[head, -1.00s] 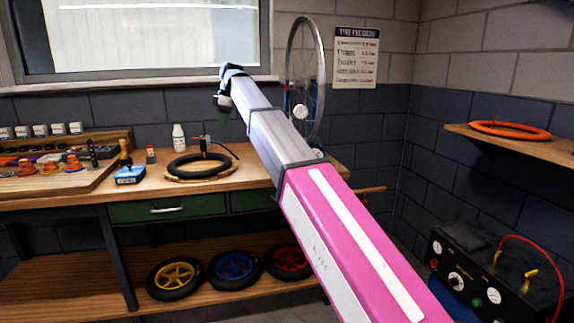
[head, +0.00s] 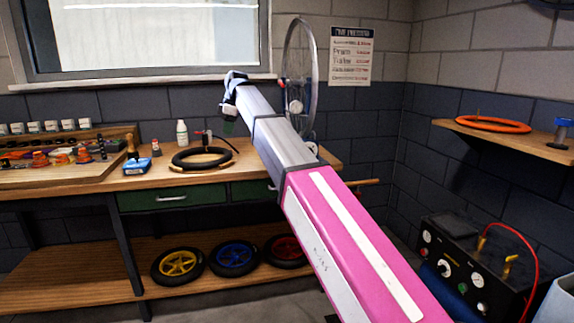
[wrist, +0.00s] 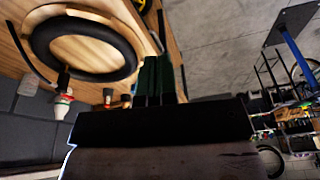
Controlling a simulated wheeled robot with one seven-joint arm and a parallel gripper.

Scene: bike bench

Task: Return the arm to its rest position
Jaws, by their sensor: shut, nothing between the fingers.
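My arm (head: 345,235), pink and grey, reaches up and away across the middle of the head view. It is held above the workbench (head: 75,180). My gripper (head: 229,126) hangs from its far end, small and dark, in front of the wall below the window. In the wrist view my gripper (wrist: 160,62) shows as dark green fingers side by side with no object between them. A black tire (wrist: 82,45) on the bench lies to the left of the fingers there. The same tire (head: 202,158) lies below my gripper in the head view.
A truing wheel (head: 300,70) stands behind the arm. Small wheels (head: 234,257) lie on the lower shelf. An orange ring (head: 493,125) is on the right wall shelf, above a black compressor unit (head: 465,270).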

